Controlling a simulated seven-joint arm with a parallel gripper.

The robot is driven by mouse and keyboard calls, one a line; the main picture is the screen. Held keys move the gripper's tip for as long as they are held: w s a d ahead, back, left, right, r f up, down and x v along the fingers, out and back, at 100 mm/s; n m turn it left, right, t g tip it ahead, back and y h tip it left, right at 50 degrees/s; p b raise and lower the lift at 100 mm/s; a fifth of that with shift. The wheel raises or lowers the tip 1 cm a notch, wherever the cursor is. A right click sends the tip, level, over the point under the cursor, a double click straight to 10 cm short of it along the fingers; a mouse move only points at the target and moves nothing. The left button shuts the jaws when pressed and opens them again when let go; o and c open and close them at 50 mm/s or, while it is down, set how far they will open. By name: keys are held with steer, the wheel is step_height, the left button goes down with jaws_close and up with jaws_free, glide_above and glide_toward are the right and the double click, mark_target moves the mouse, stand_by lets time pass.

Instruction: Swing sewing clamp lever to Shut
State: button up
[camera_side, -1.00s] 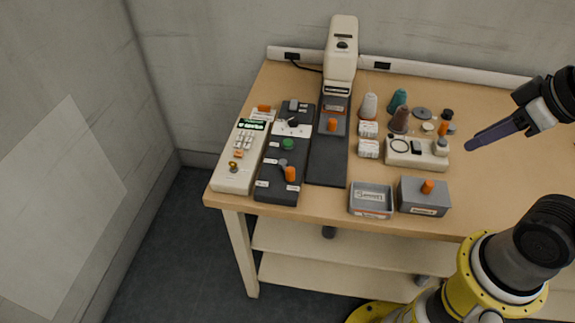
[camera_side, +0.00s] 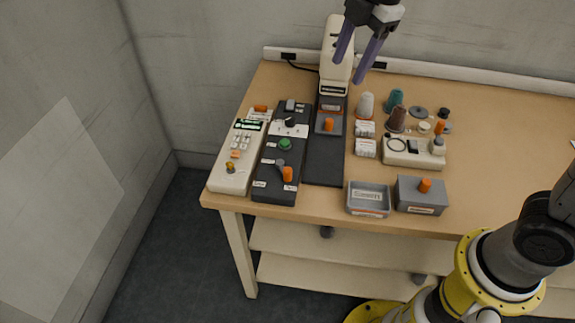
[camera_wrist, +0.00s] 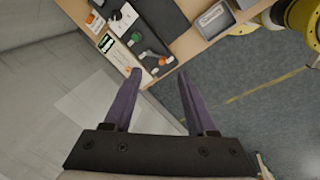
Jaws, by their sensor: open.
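A grey lever with an orange knob (camera_side: 287,174) sits at the near end of a black control panel (camera_side: 274,190). Small white labels lie around it, too small to read. The lever also shows in the wrist view (camera_wrist: 150,53), its knob end toward the panel's near edge. I cannot tell for sure which label it points at. My gripper (camera_side: 348,70) is open and empty, high up in front of the sewing machine head in the side view. In the wrist view, its fingertips (camera_wrist: 159,75) show just below the lever, well apart from it.
A cream keypad box (camera_side: 232,168) stands left of the panel. The sewing machine (camera_side: 336,50) and its dark bed are to the right. Thread spools (camera_side: 366,104), a grey tray (camera_side: 369,199) and a grey box (camera_side: 421,195) stand further right. The table's right side is clear.

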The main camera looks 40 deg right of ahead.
steer(key=w+a+f+n+g, duration=0.2)
steer(key=w+a+f, duration=0.4)
steer(key=a+f, duration=0.15)
glide_above(287, 170)
step_height(287, 170, down, 5)
steer(key=shift+n+g+h, duration=0.3)
steer(key=shift+n+g, duration=0.1)
step_height(287, 170, down, 14)
steer(key=shift+r, duration=0.15)
steer(key=shift+c, duration=0.4)
jaws_close()
